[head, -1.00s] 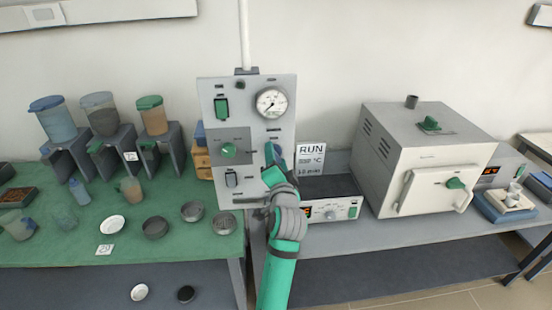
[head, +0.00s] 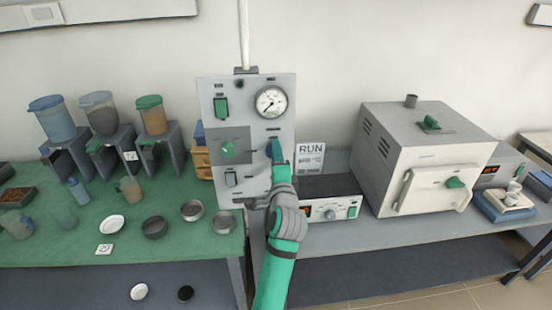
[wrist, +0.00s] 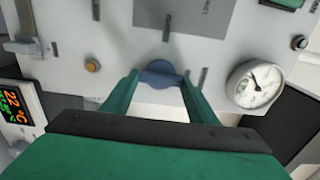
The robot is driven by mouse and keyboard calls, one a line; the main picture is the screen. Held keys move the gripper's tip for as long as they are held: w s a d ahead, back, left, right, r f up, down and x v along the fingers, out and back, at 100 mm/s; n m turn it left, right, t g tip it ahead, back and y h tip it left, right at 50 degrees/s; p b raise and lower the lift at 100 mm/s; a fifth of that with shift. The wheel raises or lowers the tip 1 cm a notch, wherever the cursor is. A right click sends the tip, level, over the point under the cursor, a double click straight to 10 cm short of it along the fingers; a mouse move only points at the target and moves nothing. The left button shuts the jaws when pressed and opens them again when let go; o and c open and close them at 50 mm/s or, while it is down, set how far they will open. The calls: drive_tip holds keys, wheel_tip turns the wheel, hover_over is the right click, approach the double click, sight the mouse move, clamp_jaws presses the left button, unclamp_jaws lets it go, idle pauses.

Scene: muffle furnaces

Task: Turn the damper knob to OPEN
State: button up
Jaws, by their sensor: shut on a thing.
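The grey control panel (head: 205,110) stands upright at the wall. My gripper (head: 277,150) is at its right side, below the round gauge (head: 271,102). In the wrist view my gripper (wrist: 159,84) has its green fingers on either side of a blue-grey knob (wrist: 160,70) and is shut on it. In the head view the gripper hides most of this knob. Small labels flank the knob, but I cannot read them, so I cannot tell its setting or confirm it is the damper knob.
Green and dark rocker switches (head: 221,107) are on the panel. A white controller box (head: 347,209) and a RUN card (head: 311,158) stand close to my arm on the right. The furnace (head: 420,150) is farther right. A green bench with cups and dishes lies left.

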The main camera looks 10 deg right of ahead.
drive_tip(key=shift+f, duration=0.1)
drive_tip(key=o, duration=1)
drive_tip(key=shift+o, duration=0.2)
drive_tip(key=s, duration=1.1)
drive_tip(key=s+f+n+g, duration=0.1)
drive_tip(key=s+f+n, duration=0.9)
drive_tip(key=s+f, duration=1.1)
drive_tip(key=s+a+f+n, duration=0.1)
drive_tip(key=s+a+n, duration=0.2)
drive_tip(key=s, duration=0.9)
drive_tip(key=s+a+f+n+g, duration=0.1)
drive_tip(key=s+a+n, duration=0.3)
drive_tip(key=s, duration=0.9)
drive_tip(key=shift+s+a+f+n+g, duration=0.2)
drive_tip(key=shift+s+f+n+g, duration=0.1)
drive_tip(key=shift+f+n, duration=0.35)
